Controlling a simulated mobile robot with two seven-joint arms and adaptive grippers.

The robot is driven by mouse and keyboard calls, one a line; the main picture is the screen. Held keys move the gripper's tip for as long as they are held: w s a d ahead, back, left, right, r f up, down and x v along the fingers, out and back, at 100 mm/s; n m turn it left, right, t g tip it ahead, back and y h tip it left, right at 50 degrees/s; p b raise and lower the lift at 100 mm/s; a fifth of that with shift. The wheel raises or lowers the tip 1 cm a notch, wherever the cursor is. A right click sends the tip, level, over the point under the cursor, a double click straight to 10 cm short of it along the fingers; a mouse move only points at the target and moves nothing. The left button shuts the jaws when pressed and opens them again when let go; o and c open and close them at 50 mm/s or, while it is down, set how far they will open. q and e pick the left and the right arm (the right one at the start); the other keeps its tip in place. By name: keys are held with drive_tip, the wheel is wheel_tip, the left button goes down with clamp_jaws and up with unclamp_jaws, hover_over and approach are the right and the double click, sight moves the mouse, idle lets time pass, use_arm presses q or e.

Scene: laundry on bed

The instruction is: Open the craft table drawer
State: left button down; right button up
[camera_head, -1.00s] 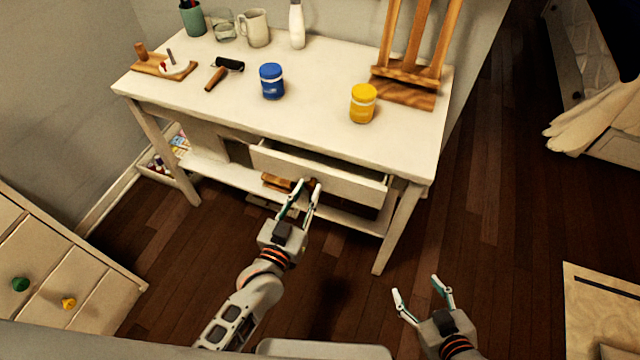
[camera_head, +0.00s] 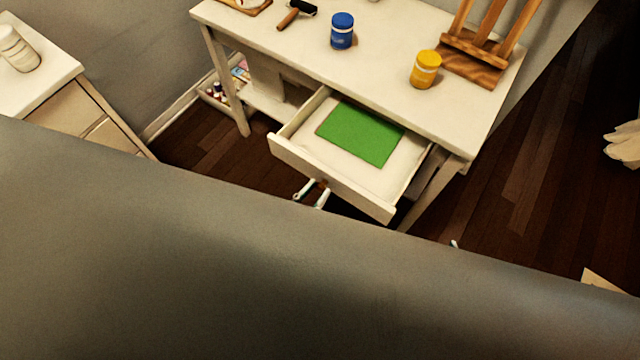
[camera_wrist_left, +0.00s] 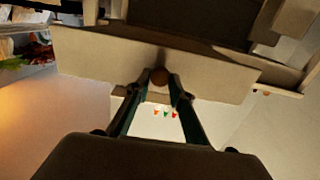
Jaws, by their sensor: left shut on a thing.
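The white craft table (camera_head: 290,50) stands at the top of the head view. Its drawer (camera_head: 335,181) is pulled well out, and a flat green sheet (camera_head: 360,134) lies inside it. My left gripper (camera_head: 313,190) is at the drawer's front, mostly hidden below by a large grey surface. In the left wrist view my left gripper (camera_wrist_left: 160,88) is shut on a round brown knob (camera_wrist_left: 159,76) on the drawer front (camera_wrist_left: 110,62). Of my right gripper only a small fingertip (camera_head: 455,244) shows above the grey surface; its jaws are hidden.
A blue paint jar (camera_head: 342,31), a yellow paint jar (camera_head: 425,70), a roller (camera_head: 297,14) and a wooden easel (camera_head: 470,55) stand or lie on the tabletop. A pale cabinet (camera_head: 70,115) with a white jar is at the left. Dark wood floor (camera_head: 510,205) lies open at the right.

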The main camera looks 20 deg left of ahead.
use_arm(q)
drive_tip(key=shift+s, duration=0.1)
drive_tip(key=c, duration=1.8)
unclamp_jaws()
drive_tip(key=v, duration=1.2)
drive_tip(key=shift+r, duration=0.1)
drive_tip(key=shift+w+a+f+m+g+y, duration=0.1)
drive_tip(key=shift+w+a+f+g+y, duration=0.55)
drive_tip(key=shift+w+g, duration=0.55)
drive_tip(key=shift+w+a+f+m+g+y, duration=0.1)
drive_tip(key=shift+w+a+f+g+y, duration=0.25)
drive_tip(key=shift+w+a+f+g, duration=0.85)
drive_tip(key=shift+w+a+f+m+g+y, duration=0.1)
drive_tip(key=shift+w+a+f+g+y, duration=0.3)
drive_tip(key=shift+w+g, duration=0.8)
